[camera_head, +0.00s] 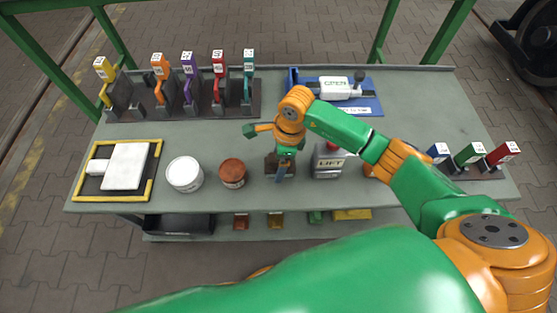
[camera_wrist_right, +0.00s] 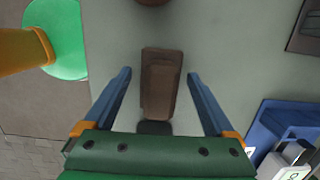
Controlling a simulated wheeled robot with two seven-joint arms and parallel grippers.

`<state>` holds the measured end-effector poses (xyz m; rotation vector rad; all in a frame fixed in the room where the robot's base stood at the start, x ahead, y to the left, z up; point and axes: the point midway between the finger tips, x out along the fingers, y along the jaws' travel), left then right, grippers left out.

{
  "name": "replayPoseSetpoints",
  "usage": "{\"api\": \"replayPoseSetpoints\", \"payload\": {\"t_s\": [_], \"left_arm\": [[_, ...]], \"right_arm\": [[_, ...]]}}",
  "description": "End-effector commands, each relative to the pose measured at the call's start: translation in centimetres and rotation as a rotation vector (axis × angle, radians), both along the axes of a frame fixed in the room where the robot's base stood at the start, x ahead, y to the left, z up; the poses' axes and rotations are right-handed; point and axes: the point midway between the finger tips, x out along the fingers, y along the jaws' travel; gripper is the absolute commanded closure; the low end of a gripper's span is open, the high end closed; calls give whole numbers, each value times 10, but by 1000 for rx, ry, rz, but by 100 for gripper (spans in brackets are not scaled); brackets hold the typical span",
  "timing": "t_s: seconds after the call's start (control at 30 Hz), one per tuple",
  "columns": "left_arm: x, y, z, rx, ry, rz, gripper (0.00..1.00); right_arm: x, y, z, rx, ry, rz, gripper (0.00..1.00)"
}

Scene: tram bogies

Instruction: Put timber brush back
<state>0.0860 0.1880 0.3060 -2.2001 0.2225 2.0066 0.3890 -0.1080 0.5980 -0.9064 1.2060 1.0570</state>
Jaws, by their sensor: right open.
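A dark brown block-like thing (camera_head: 270,166), which may be the timber brush or its holder, is on the green-grey table, partly hidden by my right gripper (camera_head: 282,178). In the right wrist view the brown thing (camera_wrist_right: 161,88) lies lengthwise between the two blue fingers of my right gripper (camera_wrist_right: 160,74). The fingers are spread, with a gap on each side of it. A dark part shows at its lower end, partly hidden by the gripper body. My left gripper is out of view.
A white tub (camera_head: 185,174) and a red-brown tub (camera_head: 232,173) stand to the left. A grey LIFT block (camera_head: 328,161) is close on the right. A blue tray (camera_head: 366,103) lies behind, and coloured-handled tools stand in a rack (camera_head: 128,108) at the back left.

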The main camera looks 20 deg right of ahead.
Motion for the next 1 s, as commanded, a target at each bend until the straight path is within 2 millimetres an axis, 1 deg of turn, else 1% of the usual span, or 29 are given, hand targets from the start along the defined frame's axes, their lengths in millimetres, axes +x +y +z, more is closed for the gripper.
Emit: {"api": "replayPoseSetpoints", "payload": {"t_s": [0.03,0.2,0.3,0.4,0.53,1.0], "left_arm": [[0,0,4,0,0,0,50],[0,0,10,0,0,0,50],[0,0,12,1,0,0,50],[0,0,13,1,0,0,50],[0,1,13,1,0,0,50],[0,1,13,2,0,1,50]], "right_arm": [[1,-2,13,-1,-6,-1,11],[0,-10,62,-1,-9,-1,11],[-2,-13,87,0,-8,0,11],[-3,-15,103,-1,-5,-1,11],[-4,-17,113,-1,-3,0,11],[-4,-17,113,-1,-2,0,11]]}}
